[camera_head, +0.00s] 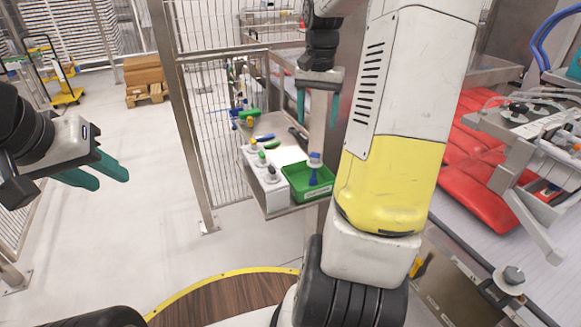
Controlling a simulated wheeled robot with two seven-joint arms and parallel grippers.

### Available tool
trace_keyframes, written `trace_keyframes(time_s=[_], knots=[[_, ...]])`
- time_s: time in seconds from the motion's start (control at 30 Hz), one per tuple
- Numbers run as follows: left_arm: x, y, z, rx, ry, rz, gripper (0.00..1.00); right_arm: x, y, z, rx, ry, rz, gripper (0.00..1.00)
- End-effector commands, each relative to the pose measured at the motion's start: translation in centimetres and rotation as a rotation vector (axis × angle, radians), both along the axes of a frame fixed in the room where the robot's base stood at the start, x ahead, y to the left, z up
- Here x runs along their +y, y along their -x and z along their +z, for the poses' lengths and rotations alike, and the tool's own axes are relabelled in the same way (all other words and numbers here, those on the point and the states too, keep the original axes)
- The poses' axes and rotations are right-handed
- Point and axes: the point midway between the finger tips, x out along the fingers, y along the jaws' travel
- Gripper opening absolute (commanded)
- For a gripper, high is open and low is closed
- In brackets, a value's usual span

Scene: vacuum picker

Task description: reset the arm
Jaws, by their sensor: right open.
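My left gripper (112,182) hangs at the left over bare floor, its two teal fingers apart and pointing right, with nothing between them. My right gripper (318,122) is open and empty in the upper middle, its two teal fingers pointing down. In the picture it shows above a green bin (308,192) on a small workbench. How high it hangs above the bench is hard to tell. A blue-tipped part (315,160) shows at the bin, below the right gripper.
A white-and-yellow robot arm body (405,110) fills the right of centre. The bench carries a white box (262,183) with several coloured knobs. A metal mesh fence (195,110) stands behind. Red padding (475,160) and metal fixtures lie at the right.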

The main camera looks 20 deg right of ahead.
Motion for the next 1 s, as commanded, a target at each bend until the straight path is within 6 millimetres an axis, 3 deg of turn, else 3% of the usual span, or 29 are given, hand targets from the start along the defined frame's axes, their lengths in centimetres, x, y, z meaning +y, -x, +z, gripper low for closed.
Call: trace_keyframes(time_s=[0.4,0.57,0.8,1.0], knots=[[0.0,0.0,0.0,0.000,0.000,0.000,0.36,0.1,0.1,0.3,-0.002,0.000,0.004,0.66],[0.0,0.0,0.0,0.000,0.000,0.000,0.36,2.5,1.5,2.1,-0.052,0.017,0.079,0.66],[0.0,0.0,0.0,0.000,0.000,0.000,0.36,9.5,7.7,5.9,-0.248,0.046,0.335,0.66],[0.0,0.0,0.0,0.000,0.000,0.000,0.36,13.9,13.5,6.7,-0.433,0.032,0.536,0.66]])
